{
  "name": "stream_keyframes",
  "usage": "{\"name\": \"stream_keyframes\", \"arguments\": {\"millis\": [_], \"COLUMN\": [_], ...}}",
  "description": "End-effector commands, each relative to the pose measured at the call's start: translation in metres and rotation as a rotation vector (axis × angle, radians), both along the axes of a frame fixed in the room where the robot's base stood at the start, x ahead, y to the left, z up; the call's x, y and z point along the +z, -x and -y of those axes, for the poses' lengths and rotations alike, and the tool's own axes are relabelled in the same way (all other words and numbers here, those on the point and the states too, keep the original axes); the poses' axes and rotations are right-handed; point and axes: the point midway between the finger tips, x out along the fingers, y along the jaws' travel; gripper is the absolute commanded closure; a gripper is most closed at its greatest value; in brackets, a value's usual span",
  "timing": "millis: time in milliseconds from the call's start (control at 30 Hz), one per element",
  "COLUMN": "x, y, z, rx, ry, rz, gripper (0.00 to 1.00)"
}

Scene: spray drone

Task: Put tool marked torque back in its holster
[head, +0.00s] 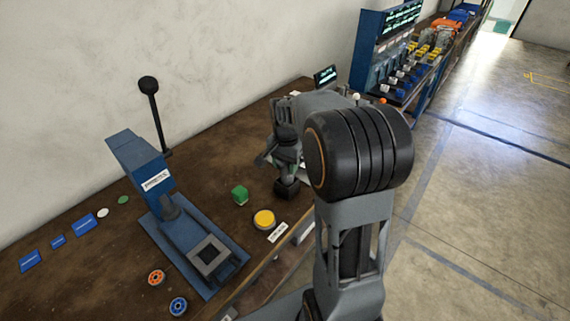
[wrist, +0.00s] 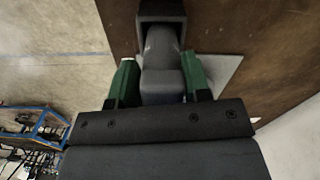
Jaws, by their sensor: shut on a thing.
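My gripper (wrist: 160,82) has green finger pads on both sides of a grey tool (wrist: 161,60) and is shut on it. The tool's far end meets a dark, square-edged block (wrist: 162,10) in the wrist view. I cannot tell whether that block is a holster or part of the tool. In the head view a dark block (head: 287,188) sits low over the brown workbench (head: 225,140), below dark and grey parts beside my arm. No torque marking is readable, and my arm hides part of this area.
A blue lever press (head: 150,170) stands left on the bench. A small screen (head: 325,75) stands behind. Open floor lies to the right.

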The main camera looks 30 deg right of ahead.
Motion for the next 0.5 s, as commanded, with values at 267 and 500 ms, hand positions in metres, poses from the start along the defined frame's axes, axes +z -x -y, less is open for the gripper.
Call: {"name": "stream_keyframes", "arguments": {"millis": [267,500], "x": [-0.003,-0.0028], "y": [0.0001,0.0], "z": [0.0001,0.0], "rx": [0.0,0.0], "ry": [0.0,0.0], "rz": [0.0,0.0], "gripper": [0.52,0.31]}}
